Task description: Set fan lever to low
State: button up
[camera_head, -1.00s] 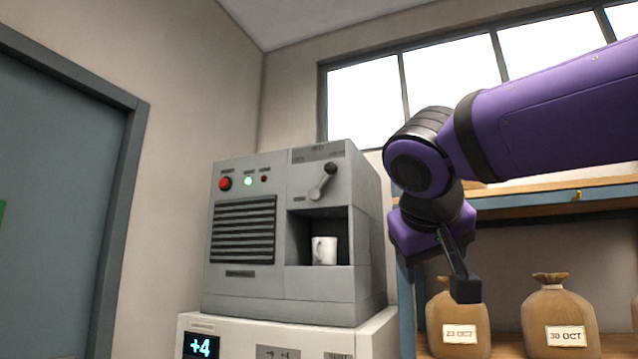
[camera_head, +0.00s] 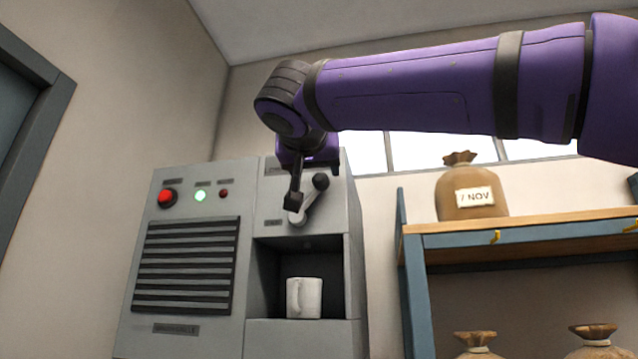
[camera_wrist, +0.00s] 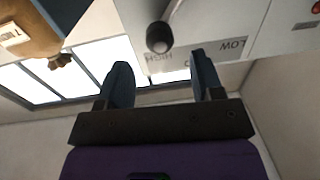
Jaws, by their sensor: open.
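The fan lever (camera_head: 309,201) is a pale arm with a dark knob on the front of the grey machine (camera_head: 190,330). It tilts up and to the right in the head view. In the wrist view, upside down, its knob (camera_wrist: 159,38) is by the "HIGH" label (camera_wrist: 160,59). The "LOW" label (camera_wrist: 233,44) is farther to the right there. My gripper (camera_head: 294,200) is open and empty in front of the lever. In the wrist view my gripper (camera_wrist: 160,62) has the knob lying beyond and between its two fingertips; contact cannot be told.
A white mug (camera_head: 304,298) stands in the machine's recess below the lever. A red button (camera_head: 168,197) and a green light (camera_head: 200,195) are at the left. A shelf (camera_head: 520,233) with a sack (camera_head: 472,190) stands at the right.

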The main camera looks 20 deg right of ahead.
aim_at(319, 177)
jog(key=x, duration=0.6)
jog(key=shift+w+d, duration=0.15)
jog(key=shift+w, duration=0.1)
jog(key=shift+c, duration=0.4)
grip_shut()
